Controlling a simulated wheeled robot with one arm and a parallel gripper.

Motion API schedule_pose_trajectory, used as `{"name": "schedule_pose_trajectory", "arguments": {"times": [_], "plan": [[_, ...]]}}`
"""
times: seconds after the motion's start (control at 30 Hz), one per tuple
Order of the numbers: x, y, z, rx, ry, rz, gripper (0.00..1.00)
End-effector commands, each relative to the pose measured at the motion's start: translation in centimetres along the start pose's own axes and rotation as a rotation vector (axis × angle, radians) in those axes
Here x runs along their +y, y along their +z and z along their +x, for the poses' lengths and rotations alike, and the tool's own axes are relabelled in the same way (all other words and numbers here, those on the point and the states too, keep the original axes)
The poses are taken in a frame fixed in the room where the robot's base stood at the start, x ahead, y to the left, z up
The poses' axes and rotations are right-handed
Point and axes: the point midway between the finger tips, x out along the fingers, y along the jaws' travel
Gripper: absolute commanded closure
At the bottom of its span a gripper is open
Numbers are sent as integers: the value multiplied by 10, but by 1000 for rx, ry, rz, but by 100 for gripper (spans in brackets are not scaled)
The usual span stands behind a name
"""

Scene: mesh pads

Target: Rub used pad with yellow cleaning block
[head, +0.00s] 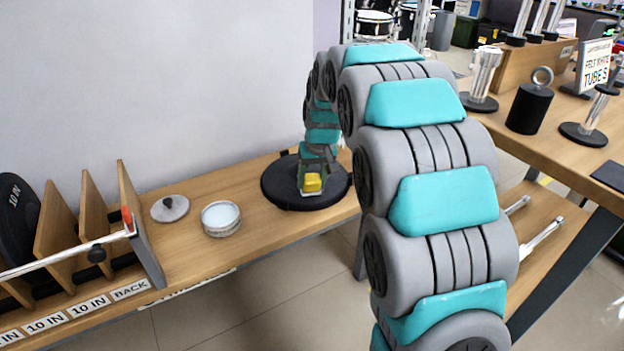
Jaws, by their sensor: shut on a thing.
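My gripper (313,179) is at the far end of my grey and teal arm, pointing down. It is shut on the yellow cleaning block (312,184), a small bright block that shows between the fingers. The block is over the front right part of a round black pad (278,186) lying flat on the wooden bench. I cannot tell whether the block touches the pad. My arm and gripper hide the pad's middle and part of its far side.
On the bench (188,258), a round white-topped container (221,217) and a grey lid with a black knob (170,208) stand left of the pad. A wooden rack (122,228) holds black discs at far left. A second bench (560,150) with metal weights is at right.

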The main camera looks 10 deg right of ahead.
Motion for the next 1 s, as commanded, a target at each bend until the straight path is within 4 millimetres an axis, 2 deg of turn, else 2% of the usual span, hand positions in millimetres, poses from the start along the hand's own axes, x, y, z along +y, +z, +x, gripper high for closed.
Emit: {"name": "schedule_pose_trajectory", "arguments": {"times": [1.0], "plan": [[0, 0, 17, 0, 0, 0, 88]]}}
